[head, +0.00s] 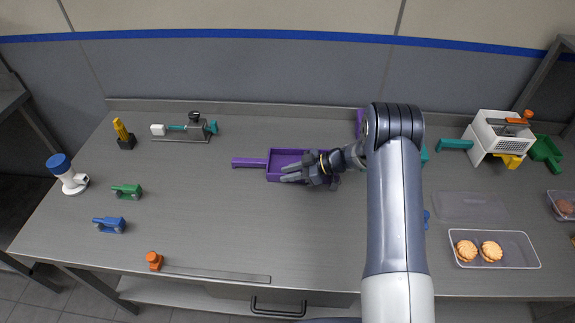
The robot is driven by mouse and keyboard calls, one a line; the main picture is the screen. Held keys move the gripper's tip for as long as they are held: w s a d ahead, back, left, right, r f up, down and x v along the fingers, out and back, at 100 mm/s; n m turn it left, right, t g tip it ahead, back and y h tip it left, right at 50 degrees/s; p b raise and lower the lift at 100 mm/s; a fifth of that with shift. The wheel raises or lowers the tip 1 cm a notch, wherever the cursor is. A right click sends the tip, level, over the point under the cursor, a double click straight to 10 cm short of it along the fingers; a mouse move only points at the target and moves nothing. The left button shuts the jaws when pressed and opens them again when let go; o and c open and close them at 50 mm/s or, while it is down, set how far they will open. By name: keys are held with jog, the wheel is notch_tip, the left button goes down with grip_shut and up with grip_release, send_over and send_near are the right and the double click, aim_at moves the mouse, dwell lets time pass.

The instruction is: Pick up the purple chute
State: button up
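A purple open tray-shaped piece with a straight handle, which looks like the purple chute (250,162), lies on the table left of my arm. Its handle points left. My gripper (287,173) is over the right part of its box, fingers pointing left, and hides part of the floor and right wall. I cannot tell whether the fingers touch it or how far apart they are. Another purple piece (360,122) shows behind my arm near the back of the table, mostly hidden.
A white crate-like box (497,137) and green scoop (546,152) stand at the back right. A clear tray with two biscuits (492,262) is at front right. A flat metal strip (220,275) lies in front.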

grip_shut()
jog(key=shift+r, duration=0.1)
